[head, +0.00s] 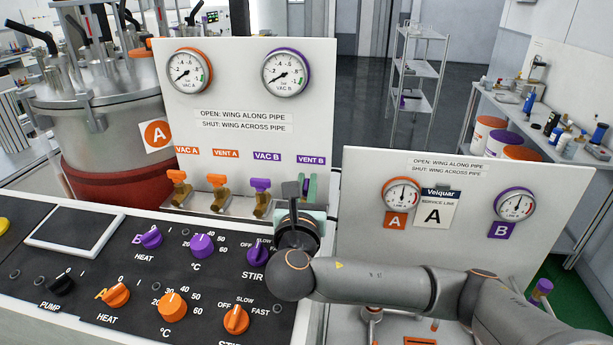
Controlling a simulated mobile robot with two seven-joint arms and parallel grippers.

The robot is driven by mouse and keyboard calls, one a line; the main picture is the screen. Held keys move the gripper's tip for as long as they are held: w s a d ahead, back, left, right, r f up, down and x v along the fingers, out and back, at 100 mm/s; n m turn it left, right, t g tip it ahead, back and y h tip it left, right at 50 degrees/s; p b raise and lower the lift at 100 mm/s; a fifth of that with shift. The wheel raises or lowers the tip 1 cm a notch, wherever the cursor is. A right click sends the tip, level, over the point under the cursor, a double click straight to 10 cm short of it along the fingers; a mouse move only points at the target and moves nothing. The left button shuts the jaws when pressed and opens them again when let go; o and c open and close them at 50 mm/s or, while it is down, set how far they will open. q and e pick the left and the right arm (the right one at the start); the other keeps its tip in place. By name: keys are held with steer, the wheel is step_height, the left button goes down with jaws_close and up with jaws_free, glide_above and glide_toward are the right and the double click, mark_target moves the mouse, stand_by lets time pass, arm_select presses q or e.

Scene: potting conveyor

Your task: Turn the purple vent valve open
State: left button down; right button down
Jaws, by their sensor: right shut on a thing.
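The panel label VENT B (311,160) stands over the rightmost valve of the row. The purple vent valve (305,187) is almost wholly hidden by my right gripper; only a sliver of purple shows between the fingers. My right gripper (302,185) is at this valve, its fingers shut on the purple wing. Whether the wing lies along or across the pipe cannot be told. The VAC B dial (286,74) on the panel above has a purple rim. My left gripper is not in view.
The purple VAC B valve (260,185) stands just left of my gripper, with orange VENT A (217,181) and VAC A (178,177) valves further left. The control console (100,262) with knobs lies in front. A second gauge panel (455,240) stands to the right, behind my arm.

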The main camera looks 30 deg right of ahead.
steer(key=shift+r+m+g+h, duration=0.1)
steer(key=shift+m+g+h, duration=0.2)
steer(key=shift+m+h, duration=0.15)
steer(key=c, duration=0.9)
jaws_free()
steer(key=v, duration=1)
steer(key=shift+s+a, duration=0.25)
steer(key=shift+a, duration=0.05)
steer(key=shift+v, duration=0.85)
